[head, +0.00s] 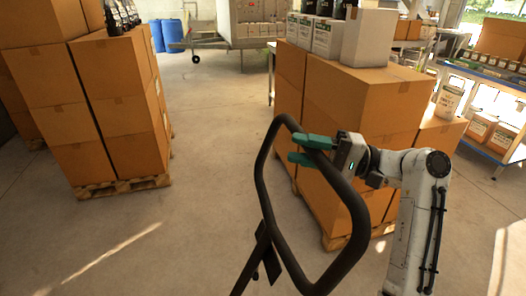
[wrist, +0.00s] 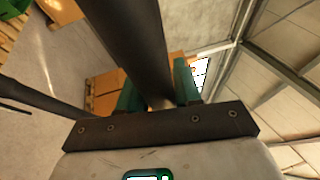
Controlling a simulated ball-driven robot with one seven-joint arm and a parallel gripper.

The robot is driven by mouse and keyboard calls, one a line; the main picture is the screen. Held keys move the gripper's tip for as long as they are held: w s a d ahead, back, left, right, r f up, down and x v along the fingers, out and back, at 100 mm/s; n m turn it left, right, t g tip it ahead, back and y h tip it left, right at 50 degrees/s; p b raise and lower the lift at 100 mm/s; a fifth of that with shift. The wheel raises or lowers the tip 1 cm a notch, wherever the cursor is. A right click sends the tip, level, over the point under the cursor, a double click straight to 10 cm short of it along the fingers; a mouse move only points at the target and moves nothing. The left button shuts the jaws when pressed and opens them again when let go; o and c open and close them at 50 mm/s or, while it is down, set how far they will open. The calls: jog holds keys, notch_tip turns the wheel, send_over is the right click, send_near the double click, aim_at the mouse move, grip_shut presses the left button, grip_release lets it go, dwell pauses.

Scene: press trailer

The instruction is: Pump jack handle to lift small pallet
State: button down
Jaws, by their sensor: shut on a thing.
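The jack handle (head: 262,190) is a black looped bar on a dark shaft, standing tilted in the middle of the head view. My gripper (head: 304,150) has green fingers and is shut on the upper part of the loop. In the wrist view the dark bar (wrist: 125,40) runs between the two green fingers of my gripper (wrist: 160,90). The jack's body and forks are below the picture. A wooden pallet (head: 122,186) under stacked cartons stands at the left. Another pallet (head: 335,240) under cartons is at the right, partly behind the handle. I cannot tell which is the small pallet.
Brown carton stacks stand at left (head: 118,85) and right (head: 360,98). A shelf rack (head: 490,100) is at far right. Blue barrels (head: 166,36) and a trailer (head: 250,28) are at the back. Concrete floor (head: 215,120) lies open between the stacks.

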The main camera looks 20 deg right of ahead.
jog(key=d, duration=0.1)
jog(key=d+f, duration=0.1)
jog(key=d, duration=0.1)
jog(key=d+f, duration=0.1)
jog(key=shift+d+f+b, duration=0.1)
jog(key=shift+d+b, duration=0.2)
jog(key=shift+b, duration=0.05)
jog(key=c, duration=0.9)
grip_release()
jog(key=shift+a, duration=0.1)
jog(key=shift+o, duration=0.2)
jog(key=shift+s, duration=0.1)
jog(key=b+v, duration=0.1)
jog(key=v, duration=0.9)
jog(key=shift+d+f+b, duration=0.2)
jog(key=shift+d+b, duration=0.2)
jog(key=shift+s, duration=0.1)
